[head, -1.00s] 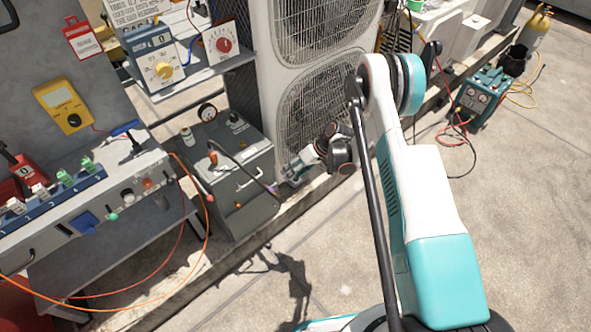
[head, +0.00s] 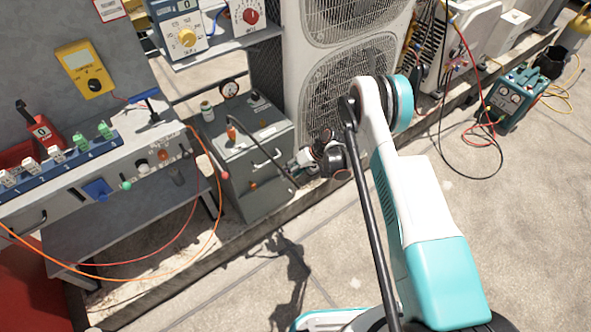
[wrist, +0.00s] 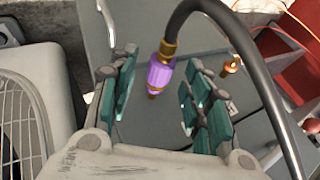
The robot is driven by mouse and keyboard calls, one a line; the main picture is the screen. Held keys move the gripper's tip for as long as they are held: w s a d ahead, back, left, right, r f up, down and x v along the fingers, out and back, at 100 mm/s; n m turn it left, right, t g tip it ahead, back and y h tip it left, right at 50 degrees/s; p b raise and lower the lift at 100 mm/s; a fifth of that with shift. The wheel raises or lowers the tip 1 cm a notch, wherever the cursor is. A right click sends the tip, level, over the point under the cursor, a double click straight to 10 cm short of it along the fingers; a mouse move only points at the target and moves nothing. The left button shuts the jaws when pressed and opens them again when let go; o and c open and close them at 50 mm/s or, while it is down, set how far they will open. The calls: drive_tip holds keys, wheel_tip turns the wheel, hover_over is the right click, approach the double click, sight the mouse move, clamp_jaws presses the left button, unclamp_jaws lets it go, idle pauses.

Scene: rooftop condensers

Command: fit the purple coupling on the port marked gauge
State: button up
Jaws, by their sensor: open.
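The purple coupling (wrist: 160,75) hangs at the end of a dark hose (wrist: 245,50) with brass ends, its tip pointing down in the wrist view. My gripper (wrist: 157,90) is open, with teal pads to the left and right of the coupling in the picture; neither pad clearly touches it. In the head view my gripper (head: 304,160) is beside the grey cabinet (head: 262,195), in front of the condenser, and the coupling is not clearly visible. A brass fitting (wrist: 230,66) shows right of the coupling in the wrist view. I cannot read a gauge mark on any port.
The fan condenser (head: 340,95) stands close behind my gripper. A workbench (head: 150,165) with looping orange hoses is at the left. A teal machine (head: 515,95) with hoses stands at the right. Open concrete lies in front.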

clamp_jaws()
idle(0.5)
drive_tip(key=shift+s+d, duration=0.2)
drive_tip(key=shift+s, duration=0.1)
idle(0.4)
drive_tip(key=shift+s+d, duration=0.6)
drive_tip(key=shift+s, duration=0.25)
drive_tip(key=shift+s+d, duration=0.55)
drive_tip(key=shift+s, duration=0.3)
